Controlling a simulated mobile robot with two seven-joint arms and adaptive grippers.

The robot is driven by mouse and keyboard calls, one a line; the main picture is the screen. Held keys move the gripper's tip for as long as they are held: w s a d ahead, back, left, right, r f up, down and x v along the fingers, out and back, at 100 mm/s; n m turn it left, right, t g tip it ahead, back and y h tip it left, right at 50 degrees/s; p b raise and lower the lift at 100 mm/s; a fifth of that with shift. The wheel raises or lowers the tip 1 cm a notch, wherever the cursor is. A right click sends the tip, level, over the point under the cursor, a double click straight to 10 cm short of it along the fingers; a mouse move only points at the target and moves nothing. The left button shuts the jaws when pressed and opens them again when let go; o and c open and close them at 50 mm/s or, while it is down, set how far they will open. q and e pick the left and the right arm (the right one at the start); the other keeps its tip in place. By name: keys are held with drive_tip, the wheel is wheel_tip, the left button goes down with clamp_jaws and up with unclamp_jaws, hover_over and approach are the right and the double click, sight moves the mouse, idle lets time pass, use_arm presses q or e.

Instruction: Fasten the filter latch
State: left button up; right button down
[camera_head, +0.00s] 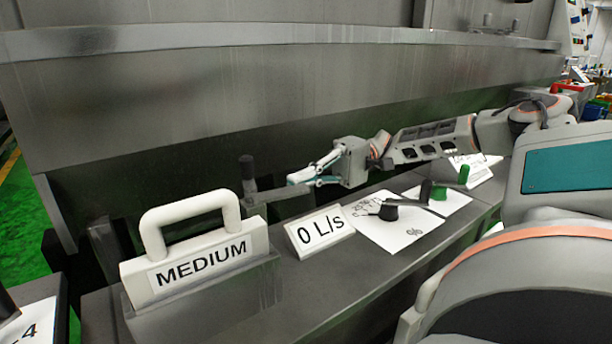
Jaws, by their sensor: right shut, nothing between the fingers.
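The filter (200,262) is a white block with a loop handle and a "MEDIUM" label, standing upright in a grey holder at the left front. The latch (248,180) seems to be the grey lever behind it, with a dark upright knob at its left end and a bar running right. My right gripper (293,180) reaches in from the right, shut and empty, its fingertips at the lever's bar, right of the knob. I cannot tell whether they touch the bar. My left gripper is out of view.
A "0 L/s" sign (320,231) stands on the grey ledge right of the filter. Further right are a black-handled lever (388,211) and a green-handled lever (463,175) on white sheets. A long metal drum wall (250,95) rises behind.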

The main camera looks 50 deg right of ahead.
use_arm(q)
drive_tip(key=p, duration=0.3)
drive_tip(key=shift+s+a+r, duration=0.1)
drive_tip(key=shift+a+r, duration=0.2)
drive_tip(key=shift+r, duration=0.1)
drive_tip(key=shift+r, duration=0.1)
